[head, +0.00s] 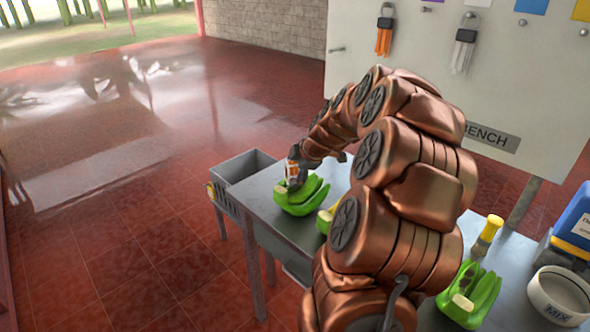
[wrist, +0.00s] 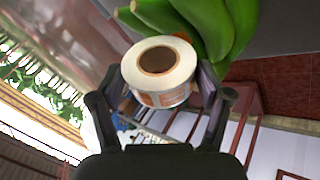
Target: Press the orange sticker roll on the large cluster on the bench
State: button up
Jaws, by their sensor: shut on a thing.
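My gripper (head: 296,163) is shut on the orange sticker roll (wrist: 158,74), a white ring with orange labels on its side. The fingers grip it from both sides in the wrist view. In the head view the roll (head: 292,172) is at the far-left cluster of green bananas (head: 312,191), which lies on the grey bench (head: 272,217) and looks like the large one. The same bananas show behind the roll in the wrist view (wrist: 230,25). I cannot tell whether roll and bananas touch. Another cluster (head: 323,222) is partly hidden by my arm.
A third banana cluster (head: 470,296) lies at the bench's near right, by a yellow-topped tool (head: 487,236), a white MIX tub (head: 560,296) and a blue container (head: 577,222). A grey crate (head: 249,164) stands beyond the bench's left end. A white board (head: 410,50) rises behind.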

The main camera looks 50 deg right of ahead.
jog(key=shift+r+b, duration=1.05)
jog(key=shift+r, duration=3.4)
